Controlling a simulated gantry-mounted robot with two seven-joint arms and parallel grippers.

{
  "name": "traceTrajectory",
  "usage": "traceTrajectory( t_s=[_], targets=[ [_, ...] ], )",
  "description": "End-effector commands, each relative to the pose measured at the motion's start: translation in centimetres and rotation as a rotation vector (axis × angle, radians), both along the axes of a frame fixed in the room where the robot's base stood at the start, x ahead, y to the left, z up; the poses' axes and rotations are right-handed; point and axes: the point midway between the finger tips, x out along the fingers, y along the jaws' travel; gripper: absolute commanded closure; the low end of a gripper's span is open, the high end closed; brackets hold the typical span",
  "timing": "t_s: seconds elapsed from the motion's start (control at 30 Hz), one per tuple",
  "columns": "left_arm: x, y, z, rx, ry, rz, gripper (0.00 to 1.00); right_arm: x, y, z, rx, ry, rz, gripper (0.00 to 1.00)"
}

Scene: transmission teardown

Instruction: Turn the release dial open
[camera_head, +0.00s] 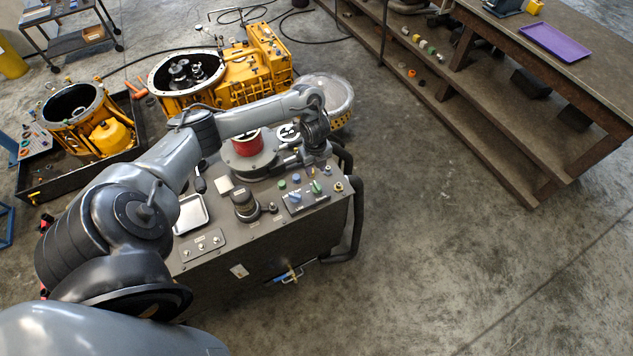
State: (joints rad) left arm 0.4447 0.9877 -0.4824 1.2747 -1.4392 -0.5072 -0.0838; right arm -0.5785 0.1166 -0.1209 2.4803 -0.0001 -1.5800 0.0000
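The grey bench unit (262,250) has a small control panel (308,200) on its top at the right. The panel carries a green-topped knob (316,187), a blue-topped knob (295,197) and other small controls. I cannot tell which of these is the release dial. My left arm reaches across from the left, and my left gripper (314,152) points down just behind the panel, apart from the knobs as far as I can see. Its fingertips are small and dark, so I cannot tell whether they are open. My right gripper is not in view.
A red cylinder (246,142) on a round base and a white tray (190,214) sit on the bench unit. Yellow transmission housings (262,68) stand behind. A wooden workbench (590,70) with a purple tray (556,42) is at the right. The floor between is clear.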

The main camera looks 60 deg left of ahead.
Motion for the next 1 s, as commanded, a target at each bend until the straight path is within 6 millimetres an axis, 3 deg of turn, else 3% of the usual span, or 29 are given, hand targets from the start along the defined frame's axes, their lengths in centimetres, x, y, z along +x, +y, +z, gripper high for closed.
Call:
traceTrajectory(
  t_s=[0.2,0.5,0.97,1.0],
  targets=[
    [-0.1,-0.1,-3.8,-0.002,0.002,0.002,0.61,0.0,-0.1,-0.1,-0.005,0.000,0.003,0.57],
    [0.0,-0.1,-7.4,-0.001,0.001,0.001,0.61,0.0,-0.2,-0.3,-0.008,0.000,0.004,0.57],
    [0.0,0.0,-8.3,0.000,0.000,0.000,0.61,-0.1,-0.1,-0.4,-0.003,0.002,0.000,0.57],
    [0.0,0.0,-8.3,0.000,0.000,0.000,0.67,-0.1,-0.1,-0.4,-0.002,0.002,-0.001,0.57]
  ],
)
